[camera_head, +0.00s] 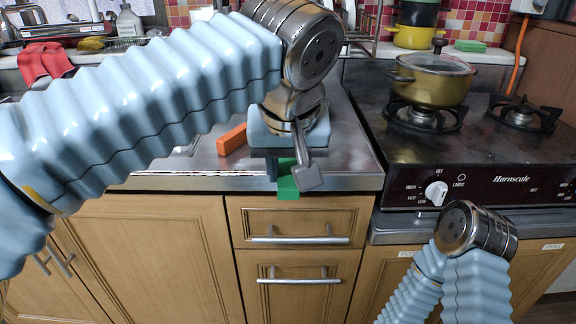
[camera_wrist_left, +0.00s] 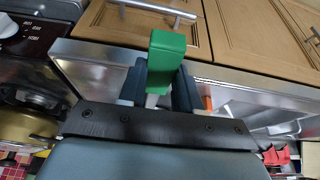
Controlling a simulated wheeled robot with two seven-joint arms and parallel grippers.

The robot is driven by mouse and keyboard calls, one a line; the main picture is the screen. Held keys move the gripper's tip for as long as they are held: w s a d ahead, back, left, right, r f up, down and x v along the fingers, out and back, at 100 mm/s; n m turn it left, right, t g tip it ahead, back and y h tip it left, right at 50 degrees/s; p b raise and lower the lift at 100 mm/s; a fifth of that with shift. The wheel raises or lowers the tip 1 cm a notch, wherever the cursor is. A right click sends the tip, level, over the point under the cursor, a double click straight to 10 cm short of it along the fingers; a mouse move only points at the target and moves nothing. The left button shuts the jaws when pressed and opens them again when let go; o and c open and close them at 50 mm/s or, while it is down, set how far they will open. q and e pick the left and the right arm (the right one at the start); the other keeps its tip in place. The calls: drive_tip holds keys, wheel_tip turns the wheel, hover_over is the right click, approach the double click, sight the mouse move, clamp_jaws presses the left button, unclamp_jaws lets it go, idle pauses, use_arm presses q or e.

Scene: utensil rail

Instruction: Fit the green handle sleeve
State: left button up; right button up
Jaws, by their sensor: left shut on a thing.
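My left gripper (camera_head: 287,172) points down in front of the counter's front edge, above the drawer fronts. It is shut on the green handle sleeve (camera_head: 288,187), whose lower part sticks out below the fingers. In the left wrist view the green sleeve (camera_wrist_left: 168,60) stands out between the dark fingers of the gripper (camera_wrist_left: 160,88). A small pale piece shows at its base, and I cannot tell what it is. A grey paddle-shaped piece partly covers the fingers in the head view. My right arm shows at the lower right, but its gripper is out of view.
An orange block (camera_head: 232,139) lies on the steel counter (camera_head: 170,183), left of my left gripper. A black stove (camera_head: 470,165) with a lidded yellow pot (camera_head: 435,82) stands at the right. Red gloves (camera_head: 44,62) lie at the far left. Drawer handles (camera_head: 300,240) stick out below the counter edge.

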use_arm(q)
drive_tip(key=shift+w+a+p, duration=0.1)
drive_tip(key=shift+w+p, duration=1.05)
drive_tip(key=shift+w, duration=1.4)
drive_tip(key=o, duration=1.1)
drive_tip(key=shift+r, duration=0.2)
drive_tip(key=v, duration=1.3)
drive_tip(key=shift+s+r, duration=0.1)
drive_tip(key=shift+r, duration=0.1)
